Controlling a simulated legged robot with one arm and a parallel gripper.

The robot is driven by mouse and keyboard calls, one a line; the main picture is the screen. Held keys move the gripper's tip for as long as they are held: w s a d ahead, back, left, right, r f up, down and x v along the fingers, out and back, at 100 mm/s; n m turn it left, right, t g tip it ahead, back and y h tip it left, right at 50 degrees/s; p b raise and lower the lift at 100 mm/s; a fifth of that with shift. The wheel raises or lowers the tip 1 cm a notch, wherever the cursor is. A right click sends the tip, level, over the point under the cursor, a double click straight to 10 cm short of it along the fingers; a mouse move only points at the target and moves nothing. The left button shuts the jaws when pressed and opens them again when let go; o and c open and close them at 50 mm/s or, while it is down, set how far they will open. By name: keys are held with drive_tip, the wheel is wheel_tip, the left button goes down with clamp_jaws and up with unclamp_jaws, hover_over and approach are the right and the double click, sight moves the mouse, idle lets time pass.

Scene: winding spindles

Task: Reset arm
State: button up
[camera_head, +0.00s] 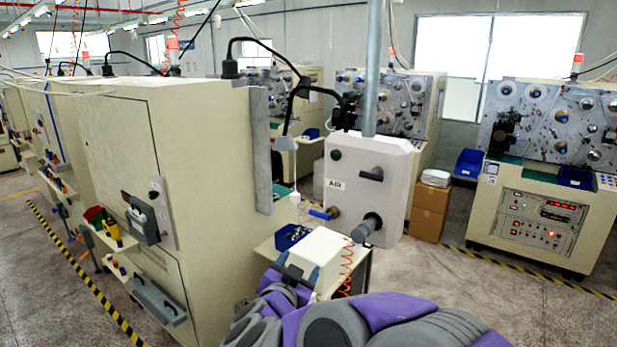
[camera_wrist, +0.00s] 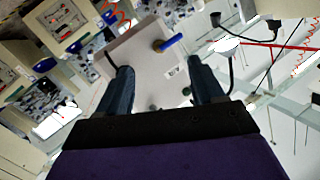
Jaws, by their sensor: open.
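My gripper (camera_head: 291,273) is at the lower middle of the head view, at the end of my purple and grey arm. In the wrist view my gripper (camera_wrist: 163,75) shows two dark fingers set well apart. It is open, and I see nothing held between the fingers. Beyond them is the grey box marked AIR (camera_wrist: 142,55), with its blue valve handle (camera_wrist: 170,43), in a strongly tilted view. In the head view the same AIR box (camera_head: 366,180) stands above and to the right of the gripper.
A large beige cabinet (camera_head: 205,170) fills the left. Spindle machines (camera_head: 548,170) stand at the back right. Open floor (camera_head: 465,290) lies at the right.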

drive_tip(key=s+a+f+n+g+y+b, duration=0.4)
drive_tip(key=s+f+n+g+y+b, duration=0.2)
drive_tip(key=s+f+n+y+b, duration=0.45)
drive_tip(key=s+d+f+m+g+h+b, duration=0.1)
drive_tip(key=s+d+f+g, duration=0.3)
drive_tip(key=s, duration=0.6)
drive_tip(key=s+d+f+m+g+h+b, duration=0.1)
drive_tip(key=s+d+f+g+h+b, duration=0.2)
drive_tip(key=s+d+f, duration=0.4)
drive_tip(key=s+d+f+m+g+h+b, duration=0.1)
drive_tip(key=s+d+f+g, duration=0.3)
drive_tip(key=s+d, duration=0.5)
drive_tip(key=s+f+h+b, duration=0.1)
drive_tip(key=s+f, duration=0.1)
drive_tip(key=s, duration=0.2)
drive_tip(key=shift+d+f+g, duration=0.25)
drive_tip(key=shift+f+g, duration=0.05)
drive_tip(key=shift+f, duration=0.05)
drive_tip(key=shift+c, duration=0.4)
